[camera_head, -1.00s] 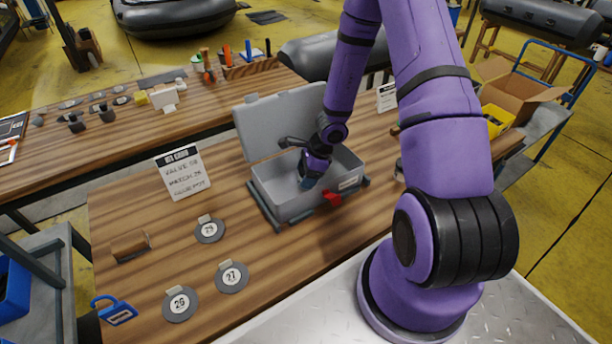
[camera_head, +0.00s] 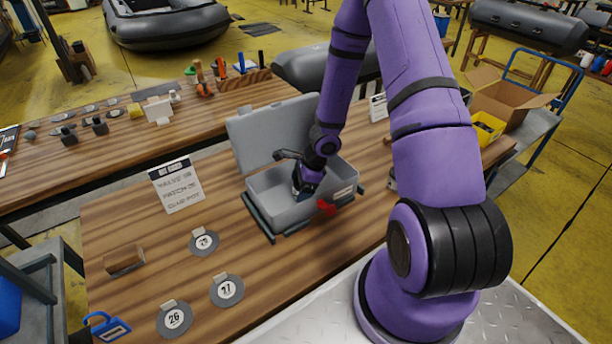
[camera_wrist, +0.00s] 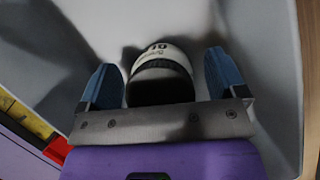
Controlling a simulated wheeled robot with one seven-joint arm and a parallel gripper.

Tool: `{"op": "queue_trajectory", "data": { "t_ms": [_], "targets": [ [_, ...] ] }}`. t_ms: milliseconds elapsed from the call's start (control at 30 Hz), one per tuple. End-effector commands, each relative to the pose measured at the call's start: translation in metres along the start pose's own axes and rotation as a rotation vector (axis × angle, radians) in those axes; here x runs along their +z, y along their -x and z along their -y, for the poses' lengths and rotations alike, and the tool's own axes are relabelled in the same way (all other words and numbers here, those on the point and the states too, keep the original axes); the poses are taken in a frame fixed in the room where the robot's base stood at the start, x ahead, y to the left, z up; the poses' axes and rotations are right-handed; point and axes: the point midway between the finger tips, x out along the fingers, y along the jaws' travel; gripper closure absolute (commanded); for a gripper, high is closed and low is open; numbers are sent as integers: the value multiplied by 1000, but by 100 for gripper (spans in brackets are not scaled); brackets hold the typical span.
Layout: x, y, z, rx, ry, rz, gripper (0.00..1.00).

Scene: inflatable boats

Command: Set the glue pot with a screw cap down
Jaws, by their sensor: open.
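My gripper (camera_head: 305,190) is open and reaches down inside the grey open-lidded case (camera_head: 268,212) on the wooden bench. The grey case floor (camera_wrist: 270,60) lies around the pot in the wrist view. In the head view my gripper mostly hides the pot.
A card (camera_head: 177,187) listing valve, patch and glue pot stands left of the case. Round discs (camera_head: 227,290) with numbers and a brown block (camera_head: 124,260) lie on the bench's left part. The raised lid (camera_head: 270,135) stands behind my gripper.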

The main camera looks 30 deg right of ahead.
Motion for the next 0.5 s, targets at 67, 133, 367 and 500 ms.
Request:
{"op": "queue_trajectory", "data": {
  "t_ms": [67, 133, 367, 500],
  "targets": [
    [0, 6, 0, -2, 1, 0, 10],
    [0, 12, 0, -2, 1, 1, 10],
    [0, 42, 1, -5, 5, -2, 10],
    [0, 64, 0, -3, 3, -2, 10]
  ]
}}
